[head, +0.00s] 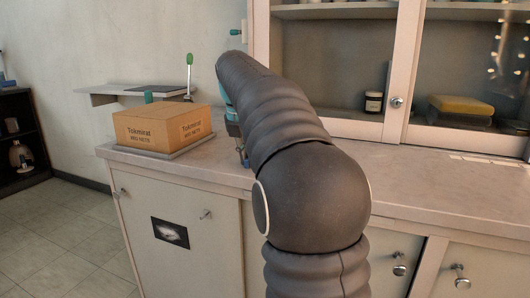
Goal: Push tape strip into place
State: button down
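A cardboard box (163,127) marked "Tokmirat MED NETS" sits on a thin grey tray (152,156) at the left end of the counter. A small green piece (148,97) shows at the box's back top edge; I cannot tell whether it is a tape strip. No other tape strip can be made out. My gripper (241,153) is mostly hidden behind my dark sleeved arm. Only a small part of it shows, low over the counter, to the right of the box and apart from it. Its fingers cannot be judged.
A green-tipped upright stick (189,72) stands behind the box. A wall shelf (122,92) is at the back left. A glass-fronted cabinet (397,102) stands along the counter's back, holding a jar (373,102) and a yellow sponge-like block (460,105). The counter (430,188) right of my arm is clear.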

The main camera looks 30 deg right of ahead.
notch_tip(320, 180, up, 3)
jog(key=p, duration=0.3)
jog(key=shift+r+p, duration=0.2)
jog(key=shift+p, duration=0.1)
jog(key=shift+r, duration=1.3)
jog(key=c, duration=1.8)
grip_release()
grip_shut()
